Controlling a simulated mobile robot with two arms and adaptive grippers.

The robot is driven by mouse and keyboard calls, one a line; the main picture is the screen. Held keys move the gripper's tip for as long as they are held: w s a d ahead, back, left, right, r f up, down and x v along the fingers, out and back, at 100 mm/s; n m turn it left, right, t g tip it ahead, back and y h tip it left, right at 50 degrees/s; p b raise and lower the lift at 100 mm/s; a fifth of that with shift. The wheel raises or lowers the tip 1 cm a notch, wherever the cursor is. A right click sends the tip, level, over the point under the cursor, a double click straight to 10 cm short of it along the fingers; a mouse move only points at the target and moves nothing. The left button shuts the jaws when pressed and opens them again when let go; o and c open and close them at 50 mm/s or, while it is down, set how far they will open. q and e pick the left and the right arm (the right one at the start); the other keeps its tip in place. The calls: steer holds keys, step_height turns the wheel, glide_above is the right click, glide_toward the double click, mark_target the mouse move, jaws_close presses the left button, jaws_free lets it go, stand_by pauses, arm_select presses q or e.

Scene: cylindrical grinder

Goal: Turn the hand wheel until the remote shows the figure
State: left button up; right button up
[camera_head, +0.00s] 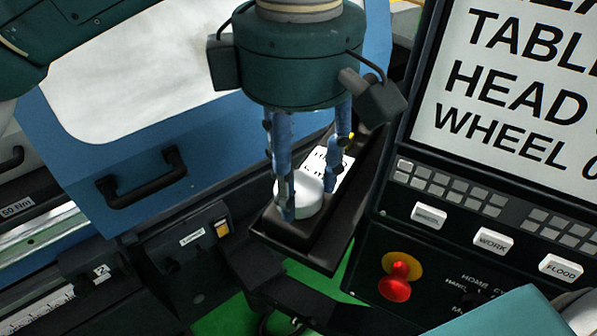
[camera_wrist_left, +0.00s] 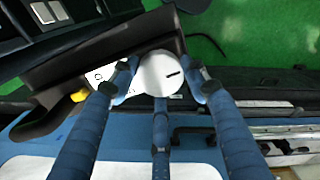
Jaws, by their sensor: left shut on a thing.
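The white round hand wheel (camera_head: 305,199) sits on the lower end of the dark remote (camera_head: 313,235). My left gripper (camera_head: 308,190) reaches down from above, with its blue fingers shut around the wheel's rim. In the left wrist view the fingers surround the white wheel (camera_wrist_left: 160,74), which has a dark slot-like mark on its face. The remote's small white display (camera_head: 334,165) shows dark text, partly covered by a finger and too small to read in full. My right gripper is not in view.
The control panel (camera_head: 486,180) stands close on the right, with a large text screen, buttons and a red knob (camera_head: 396,287). A blue machine door with a black handle (camera_head: 143,184) is on the left. Green floor (camera_head: 228,318) shows below.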

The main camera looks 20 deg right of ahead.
mark_target(299, 185)
arm_select(q)
steer(key=o, duration=1.2)
step_height(299, 185, up, 12)
steer(key=shift+r, duration=0.1)
stand_by(1.6)
